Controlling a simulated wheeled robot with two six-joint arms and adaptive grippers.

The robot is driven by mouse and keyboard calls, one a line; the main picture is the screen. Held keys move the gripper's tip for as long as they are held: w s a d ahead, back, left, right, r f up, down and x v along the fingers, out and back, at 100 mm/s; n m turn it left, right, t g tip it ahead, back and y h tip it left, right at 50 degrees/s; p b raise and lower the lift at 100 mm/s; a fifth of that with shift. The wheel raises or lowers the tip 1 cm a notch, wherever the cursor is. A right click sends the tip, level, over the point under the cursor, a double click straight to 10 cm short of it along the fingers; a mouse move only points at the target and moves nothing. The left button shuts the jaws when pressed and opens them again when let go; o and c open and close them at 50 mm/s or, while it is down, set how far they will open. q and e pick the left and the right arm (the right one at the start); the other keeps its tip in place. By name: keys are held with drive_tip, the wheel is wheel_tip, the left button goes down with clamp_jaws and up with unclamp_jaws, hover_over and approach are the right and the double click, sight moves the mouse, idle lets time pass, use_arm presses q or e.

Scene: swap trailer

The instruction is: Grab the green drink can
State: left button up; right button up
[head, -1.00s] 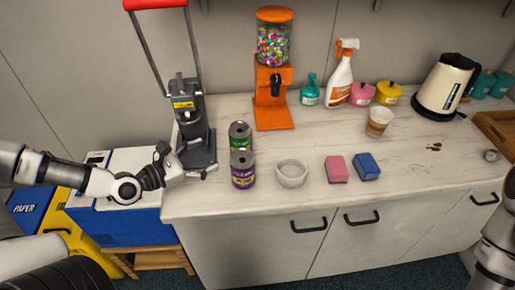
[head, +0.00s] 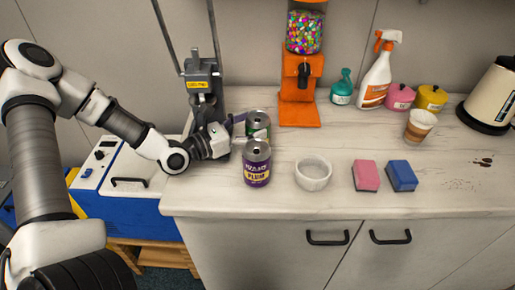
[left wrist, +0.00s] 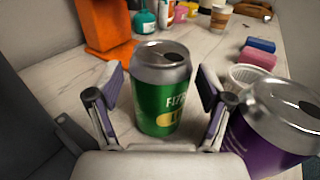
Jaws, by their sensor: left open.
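The green drink can (left wrist: 160,92) stands upright on the counter between the two open fingers of my left gripper (left wrist: 158,110) in the left wrist view. Gaps show between the can and the fingers. In the head view the green can (head: 258,122) is partly hidden behind a purple plum can (head: 256,165) and by my left gripper (head: 238,130), which reaches in from the left. The purple can (left wrist: 265,130) is just outside the right finger in the left wrist view. My right gripper is out of view.
A can crusher (head: 201,85) stands behind my left gripper. A white bowl (head: 313,173), a pink sponge (head: 366,175) and a blue sponge (head: 401,176) lie to the right. An orange candy dispenser (head: 299,110) stands behind. The front strip of counter (head: 330,205) is clear.

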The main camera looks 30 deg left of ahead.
use_arm(q)
drive_tip(key=shift+w+d+f, duration=0.1)
drive_tip(key=shift+w+d, duration=0.1)
drive_tip(key=shift+w, duration=0.25)
drive_tip(key=shift+s+a, duration=0.1)
drive_tip(key=shift+s, duration=0.05)
drive_tip(key=shift+c, duration=1)
drive_tip(key=c, duration=0.4)
